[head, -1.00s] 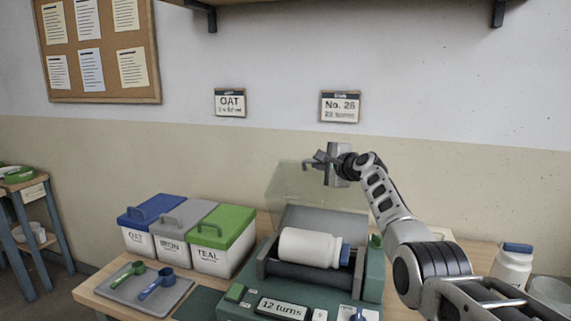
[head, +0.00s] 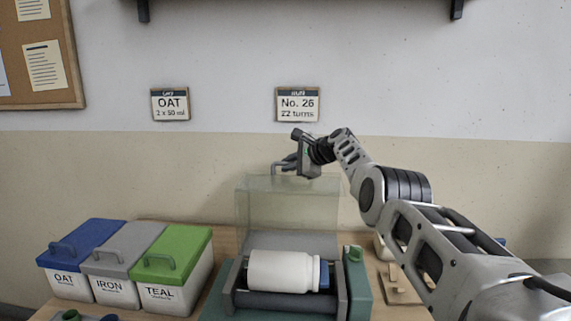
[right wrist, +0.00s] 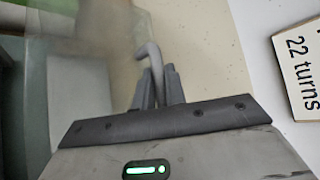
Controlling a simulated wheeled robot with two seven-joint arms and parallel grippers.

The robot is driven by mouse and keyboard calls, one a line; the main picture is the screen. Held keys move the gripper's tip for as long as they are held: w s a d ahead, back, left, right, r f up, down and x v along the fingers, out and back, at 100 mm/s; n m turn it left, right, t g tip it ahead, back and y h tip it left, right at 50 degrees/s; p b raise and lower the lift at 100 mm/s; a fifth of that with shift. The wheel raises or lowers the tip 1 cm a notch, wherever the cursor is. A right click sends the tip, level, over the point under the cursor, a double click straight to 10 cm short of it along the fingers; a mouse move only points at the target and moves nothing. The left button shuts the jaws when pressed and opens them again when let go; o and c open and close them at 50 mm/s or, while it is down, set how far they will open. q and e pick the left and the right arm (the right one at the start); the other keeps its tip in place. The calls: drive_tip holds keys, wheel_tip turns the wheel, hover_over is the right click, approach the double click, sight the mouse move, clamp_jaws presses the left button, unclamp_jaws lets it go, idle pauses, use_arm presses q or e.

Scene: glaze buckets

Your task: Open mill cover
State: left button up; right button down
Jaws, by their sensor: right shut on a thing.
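The mill (head: 348,282) is a green machine at the lower middle of the head view. A white jar (head: 283,271) with a blue lid lies on its side on the rollers. The clear mill cover (head: 287,212) stands raised and roughly upright behind the jar. My right gripper (head: 281,168) is at the cover's top edge, shut on the cover's grey handle. In the right wrist view the bent handle (right wrist: 150,58) rises from between the two dark fingers. My left gripper is not in view.
Lidded buckets for OAT (head: 72,257), IRON (head: 122,262) and TEAL (head: 172,268) stand left of the mill. Wall cards read OAT, 2 x 50 ml (head: 170,104) and No. 26, 22 turns (head: 298,104). My right arm spans the right side.

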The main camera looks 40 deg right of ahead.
drive_tip(key=shift+r, duration=0.1)
drive_tip(key=c, duration=1.5)
unclamp_jaws()
drive_tip(key=shift+o, duration=0.2)
drive_tip(key=shift+s, duration=0.1)
